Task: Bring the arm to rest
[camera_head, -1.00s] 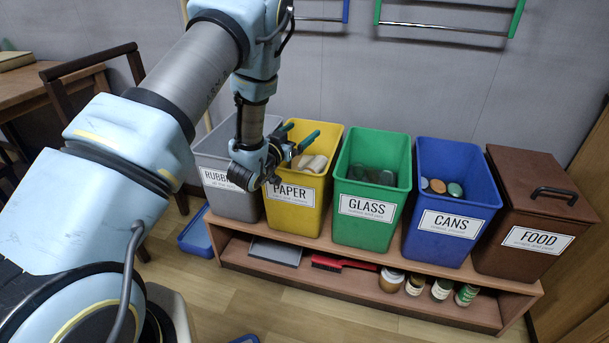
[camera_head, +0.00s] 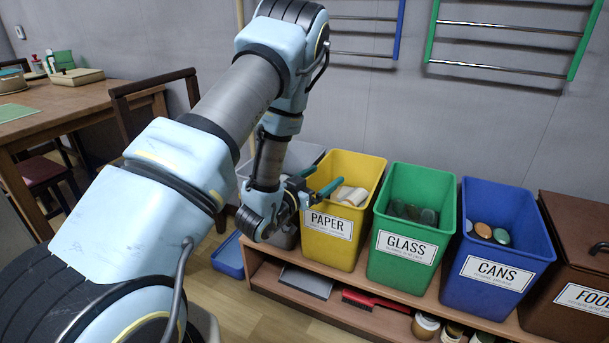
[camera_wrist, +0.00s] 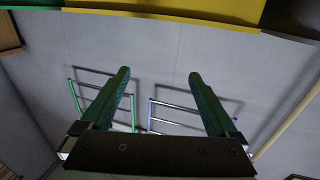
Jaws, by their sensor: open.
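My gripper (camera_head: 320,181) is open, with its two green fingers spread apart in front of the yellow paper bin (camera_head: 338,240). In the wrist view my gripper (camera_wrist: 158,82) has nothing between its fingers, and the wall shows beyond them. The yellow bin's edge (camera_wrist: 165,10) runs along the top of the wrist view. My arm is bent, reaching up from the lower left and then down to the gripper in the head view. I cannot tell the exact gap between the fingers and the yellow bin.
A green glass bin (camera_head: 410,245), a blue cans bin (camera_head: 495,275) and a brown lidded food bin (camera_head: 570,290) stand right of the paper bin on a low wooden shelf (camera_head: 385,315). A grey bin (camera_head: 302,157) is partly behind my arm. A table (camera_head: 95,100) stands left.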

